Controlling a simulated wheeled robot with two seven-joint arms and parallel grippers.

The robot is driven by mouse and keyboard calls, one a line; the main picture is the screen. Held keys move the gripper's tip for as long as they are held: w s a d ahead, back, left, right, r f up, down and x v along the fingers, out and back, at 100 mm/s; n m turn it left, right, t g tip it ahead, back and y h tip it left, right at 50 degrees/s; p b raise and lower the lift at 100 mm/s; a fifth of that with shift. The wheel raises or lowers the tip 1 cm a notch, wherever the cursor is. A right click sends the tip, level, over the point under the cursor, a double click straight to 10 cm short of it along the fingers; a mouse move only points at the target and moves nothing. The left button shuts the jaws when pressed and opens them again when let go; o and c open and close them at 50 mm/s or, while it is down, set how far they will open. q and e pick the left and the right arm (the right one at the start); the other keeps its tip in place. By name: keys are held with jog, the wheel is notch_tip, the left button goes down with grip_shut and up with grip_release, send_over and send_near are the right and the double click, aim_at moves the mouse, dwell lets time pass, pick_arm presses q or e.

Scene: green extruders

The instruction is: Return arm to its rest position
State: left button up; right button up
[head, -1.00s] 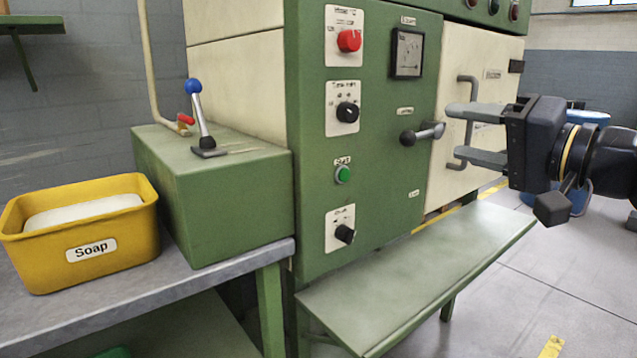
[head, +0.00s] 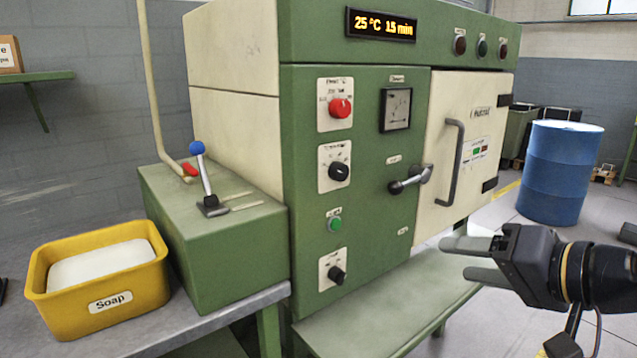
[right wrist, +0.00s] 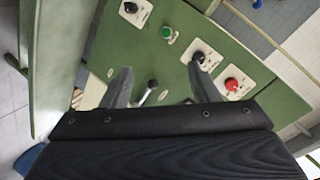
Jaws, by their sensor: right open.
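My right gripper (head: 474,260) is at the lower right of the head view. It is open and empty, in front of the machine and below its cream door (head: 465,150). The door looks closed, and its grey handle (head: 452,165) is clear of the fingers. In the right wrist view the two fingers (right wrist: 160,88) are spread, with the green panel (right wrist: 175,65) and a black-knobbed lever (right wrist: 150,88) visible beyond them. My left gripper does not show.
A green shelf (head: 400,300) juts out below the panel. A yellow soap bin (head: 140,295) stands on the grey bench (head: 225,318) at left, beside a green box with a blue-knobbed lever (head: 203,175). A blue barrel (head: 562,172) stands on the floor at right.

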pick_arm(q)
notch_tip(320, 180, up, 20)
jog(key=p, duration=1.7)
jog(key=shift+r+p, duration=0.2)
jog(key=shift+p, duration=0.1)
pick_arm(e)
jog(key=s+f+n+g+h, duration=0.1)
jog(key=s+f+g+h, duration=0.1)
jog(key=s, duration=0.6)
jog(key=s+f+n+g+h, duration=0.1)
jog(key=s+f+g+h, duration=0.1)
jog(key=s, duration=0.6)
jog(key=shift+d+f+g, duration=0.3)
jog(key=shift+f+g, duration=0.5)
